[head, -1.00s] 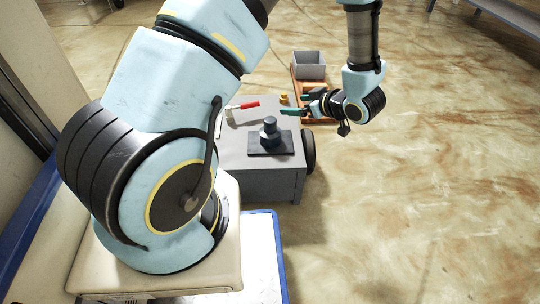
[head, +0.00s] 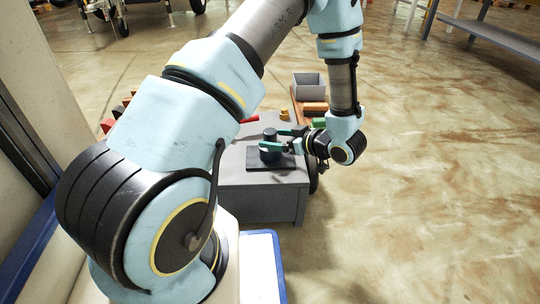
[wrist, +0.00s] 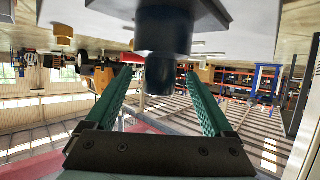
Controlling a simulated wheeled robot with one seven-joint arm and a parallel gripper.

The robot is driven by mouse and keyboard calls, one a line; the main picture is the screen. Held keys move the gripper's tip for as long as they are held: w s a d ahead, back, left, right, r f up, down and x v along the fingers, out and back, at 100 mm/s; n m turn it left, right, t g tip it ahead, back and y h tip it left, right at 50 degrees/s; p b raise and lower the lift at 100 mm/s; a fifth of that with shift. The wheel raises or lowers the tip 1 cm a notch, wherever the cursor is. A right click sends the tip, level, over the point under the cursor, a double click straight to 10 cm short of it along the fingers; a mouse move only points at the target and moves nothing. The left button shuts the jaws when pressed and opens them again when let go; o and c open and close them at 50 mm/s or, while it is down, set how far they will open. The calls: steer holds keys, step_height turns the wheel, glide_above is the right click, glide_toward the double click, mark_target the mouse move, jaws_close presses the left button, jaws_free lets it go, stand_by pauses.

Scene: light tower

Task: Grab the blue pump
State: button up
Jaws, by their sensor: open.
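The blue pump (head: 270,153) is a dark blue-grey cylinder with a narrower top, standing upright on a dark square plate (head: 285,163) on the grey cart top. The pump also shows in the wrist view (wrist: 163,32), upside down, its narrow end pointing down. My gripper (head: 272,139) is open, with its green fingers reaching from the right to the pump, one on its far side and one on its near side. In the wrist view my gripper (wrist: 158,73) frames the pump's narrow end between its fingertips. No contact is clear, and the gap in depth is hard to judge.
A red-handled tool (head: 249,120) lies behind the pump, partly hidden by my arm. A grey bin (head: 308,88) and orange and green items stand beyond the cart (head: 262,204). The floor to the right is open.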

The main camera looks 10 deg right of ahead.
steer(key=shift+b+x, duration=0.45)
steer(key=shift+x, duration=1)
steer(key=shift+c, duration=0.4)
jaws_close()
